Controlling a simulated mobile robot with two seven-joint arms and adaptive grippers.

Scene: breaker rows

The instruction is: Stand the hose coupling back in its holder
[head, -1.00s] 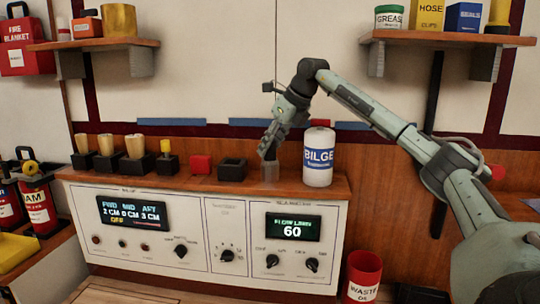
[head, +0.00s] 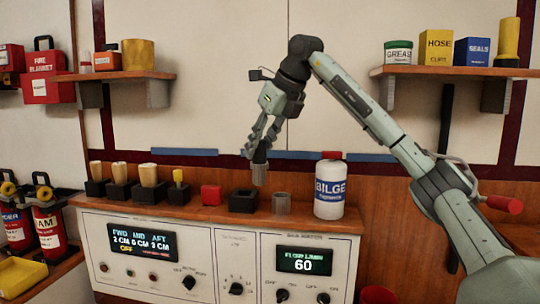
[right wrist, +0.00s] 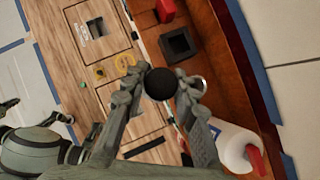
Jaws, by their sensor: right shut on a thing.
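My right gripper (head: 256,152) is shut on a grey, dark-ended cylinder, which I take as the hose coupling (head: 259,174). It hangs roughly upright above the console top, apart from it. In the right wrist view the coupling's round black end (right wrist: 160,84) shows between the fingertips (right wrist: 160,90). An empty black square holder (head: 243,201) stands below and slightly left of it; it also shows in the right wrist view (right wrist: 180,44). A short grey round cup (head: 281,204) stands right of that holder. My left gripper is not in view.
A white BILGE bottle (head: 329,190) stands right of the cup. A red block (head: 211,195) and a black base with a yellow piece (head: 178,186) stand left of the holder. Several black bases with tan pieces are farther left. The control panel (head: 215,262) faces front.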

